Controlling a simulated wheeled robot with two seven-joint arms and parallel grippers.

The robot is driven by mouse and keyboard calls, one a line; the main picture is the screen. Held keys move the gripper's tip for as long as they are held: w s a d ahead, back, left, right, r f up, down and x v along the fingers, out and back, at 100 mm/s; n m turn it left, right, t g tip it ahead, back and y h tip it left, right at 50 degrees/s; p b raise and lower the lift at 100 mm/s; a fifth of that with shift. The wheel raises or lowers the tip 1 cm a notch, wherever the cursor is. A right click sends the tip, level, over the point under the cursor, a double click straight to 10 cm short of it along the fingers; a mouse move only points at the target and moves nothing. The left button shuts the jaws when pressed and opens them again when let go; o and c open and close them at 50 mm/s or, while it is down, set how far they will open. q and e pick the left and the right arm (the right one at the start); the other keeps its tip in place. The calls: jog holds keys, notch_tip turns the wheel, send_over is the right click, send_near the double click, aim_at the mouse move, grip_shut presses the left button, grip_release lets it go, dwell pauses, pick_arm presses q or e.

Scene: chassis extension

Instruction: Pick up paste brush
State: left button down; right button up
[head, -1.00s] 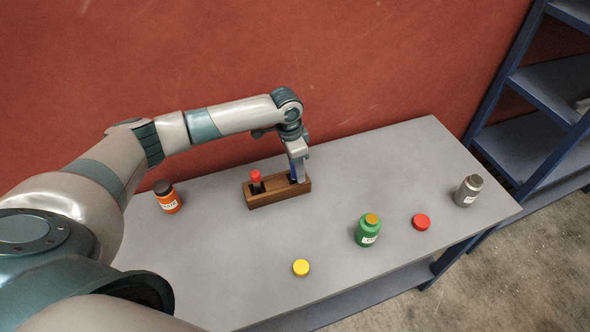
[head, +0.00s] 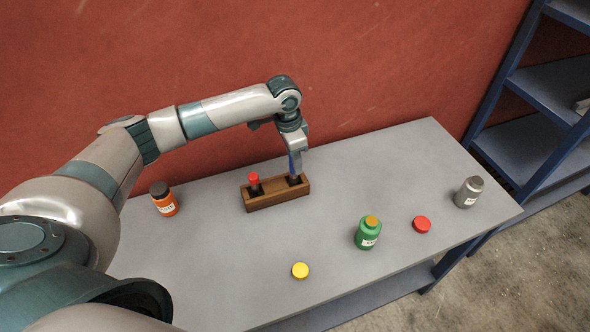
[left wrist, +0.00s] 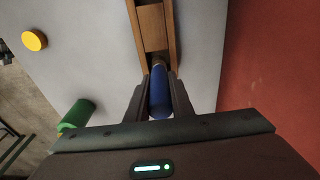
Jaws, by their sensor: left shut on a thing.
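A wooden holder (head: 278,200) stands on the grey table near the red wall. My left gripper (head: 295,172) is above its right end, pointing down. In the left wrist view the gripper (left wrist: 158,82) is shut on a blue handle (left wrist: 160,98), which I take to be the paste brush. The handle sits between the two fingers, above one end of the holder (left wrist: 135,25). I cannot tell whether its lower end is still inside the slot. A red-topped tool (head: 254,180) stands upright in the holder's left slot. My right gripper is not in view.
An orange bottle (head: 165,203) stands left of the holder. A green bottle (head: 368,236), a grey bottle (head: 468,194), a red cap (head: 421,224) and a yellow cap (head: 300,270) are spread over the table. Blue shelves (head: 535,135) stand at the right. The table between holder and caps is clear.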

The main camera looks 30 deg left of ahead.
pick_arm(q)
jog(key=s+d+r+b, duration=0.3)
jog(key=s+d+r, duration=0.4)
jog(key=s+d, duration=0.1)
jog(key=shift+d+r, duration=0.3)
jog(key=shift+r, duration=0.1)
dwell(0.3)
jog(key=shift+d+r+n+y+b, duration=0.25)
jog(key=shift+r+n, duration=0.6)
jog(key=shift+n, duration=0.55)
jog(key=shift+d+r+n+y+b, duration=0.1)
jog(key=shift+d+r+n+b, duration=0.15)
jog(key=shift+r+n, duration=0.85)
jog(key=shift+d+r+n+y+b, duration=0.15)
jog(key=shift+r+n+b, duration=0.3)
jog(key=shift+n, duration=1.25)
jog(key=shift+r, duration=0.1)
